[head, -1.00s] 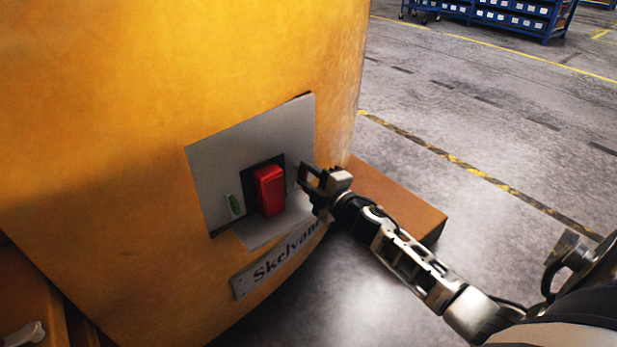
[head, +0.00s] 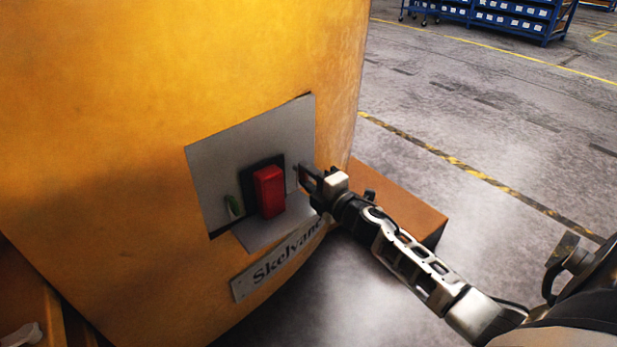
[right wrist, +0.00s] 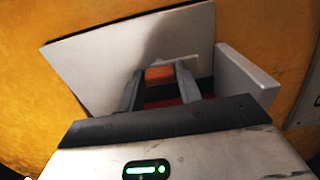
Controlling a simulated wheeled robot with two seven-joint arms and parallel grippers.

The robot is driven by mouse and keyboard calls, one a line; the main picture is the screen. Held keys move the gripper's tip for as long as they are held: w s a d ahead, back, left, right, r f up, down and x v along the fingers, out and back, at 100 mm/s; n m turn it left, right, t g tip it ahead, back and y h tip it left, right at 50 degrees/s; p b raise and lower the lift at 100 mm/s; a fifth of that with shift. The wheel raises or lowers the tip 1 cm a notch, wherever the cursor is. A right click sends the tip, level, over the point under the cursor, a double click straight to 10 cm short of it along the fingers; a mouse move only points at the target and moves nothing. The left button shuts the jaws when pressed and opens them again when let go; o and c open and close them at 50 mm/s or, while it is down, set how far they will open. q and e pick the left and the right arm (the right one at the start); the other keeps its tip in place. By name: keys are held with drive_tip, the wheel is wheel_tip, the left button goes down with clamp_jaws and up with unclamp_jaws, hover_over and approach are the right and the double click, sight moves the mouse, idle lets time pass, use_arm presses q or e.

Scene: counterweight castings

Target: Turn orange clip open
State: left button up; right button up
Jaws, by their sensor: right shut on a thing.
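The orange clip (right wrist: 160,73) shows in the right wrist view between my two right fingers, in front of a grey panel (right wrist: 100,75). My right gripper (right wrist: 160,80) is shut on it. In the head view my right gripper (head: 305,174) is at the right edge of the panel (head: 217,165), right of a red block (head: 269,190). The clip itself is hidden by the fingers there. The red block also shows low between the fingers in the right wrist view (right wrist: 163,102). My left gripper is not in view.
A grey ledge (head: 275,229) juts out below, above a nameplate (head: 280,262). The yellow casting (head: 120,120) fills the left. A brown box (head: 405,205) stands behind my right forearm. Open floor lies to the right.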

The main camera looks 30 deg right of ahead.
drive_tip(key=o, duration=1)
drive_tip(key=shift+s, duration=0.1)
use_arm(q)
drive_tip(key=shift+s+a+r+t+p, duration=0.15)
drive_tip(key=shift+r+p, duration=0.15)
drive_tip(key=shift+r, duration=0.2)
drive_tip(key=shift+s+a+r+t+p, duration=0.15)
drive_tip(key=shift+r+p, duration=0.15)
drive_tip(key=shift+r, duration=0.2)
use_arm(e)
drive_tip(key=s, duration=1)
drive_tip(key=s+d, duration=0.1)
drive_tip(key=s, duration=0.4)
drive_tip(key=shift+s+d, duration=0.1)
drive_tip(key=shift+s, duration=0.3)
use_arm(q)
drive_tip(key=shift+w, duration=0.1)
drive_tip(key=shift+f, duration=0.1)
